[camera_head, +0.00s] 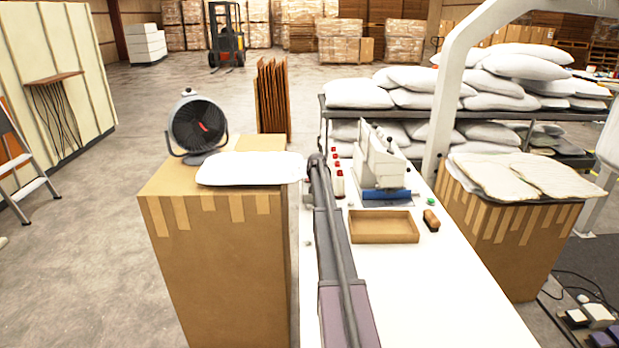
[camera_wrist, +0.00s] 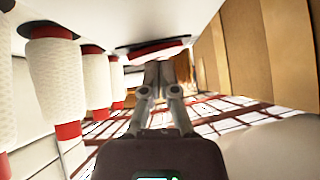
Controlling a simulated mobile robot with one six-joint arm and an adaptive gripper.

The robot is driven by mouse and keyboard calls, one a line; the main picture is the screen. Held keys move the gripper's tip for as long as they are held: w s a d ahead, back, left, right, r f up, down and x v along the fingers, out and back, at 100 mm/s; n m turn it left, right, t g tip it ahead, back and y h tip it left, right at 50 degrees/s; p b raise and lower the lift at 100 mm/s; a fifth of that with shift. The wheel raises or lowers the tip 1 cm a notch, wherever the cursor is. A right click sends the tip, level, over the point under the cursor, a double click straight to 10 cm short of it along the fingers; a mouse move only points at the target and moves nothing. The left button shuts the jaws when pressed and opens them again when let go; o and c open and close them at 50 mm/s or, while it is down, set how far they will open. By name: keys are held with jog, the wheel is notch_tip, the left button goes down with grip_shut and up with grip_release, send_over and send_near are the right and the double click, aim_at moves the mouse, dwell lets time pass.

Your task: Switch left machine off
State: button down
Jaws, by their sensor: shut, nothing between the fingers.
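A white machine (camera_head: 382,160) with a blue base plate stands on the white table, right of my arm. Which machine is the left one is not clear, and I cannot make out a switch on it. My gripper (camera_wrist: 160,72) is shut and empty in the wrist view, its fingertips close below a pale surface with a dark red strip (camera_wrist: 157,48); I cannot tell whether they touch. In the head view my arm reaches away along the table's left side and the fingers cannot be made out.
White spools with red ends (camera_wrist: 57,75) stand close left of my gripper. A cardboard box (camera_head: 215,235) bearing a white pillow (camera_head: 250,168) and a fan (camera_head: 198,125) is left of my arm. A brown tray (camera_head: 384,239) and a brush (camera_head: 431,220) lie right.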

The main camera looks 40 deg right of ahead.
jog(key=shift+s+d, duration=0.1)
dwell(0.4)
jog(key=shift+r, duration=0.2)
jog(key=r+p, duration=0.4)
jog(key=shift+a, duration=0.2)
jog(key=a+p+v, duration=0.1)
jog(key=p+v, duration=0.6)
jog(key=v, duration=0.2)
jog(key=shift+w+a+r, duration=0.15)
jog(key=shift+w+a, duration=0.15)
jog(key=shift+a, duration=0.1)
dwell(0.3)
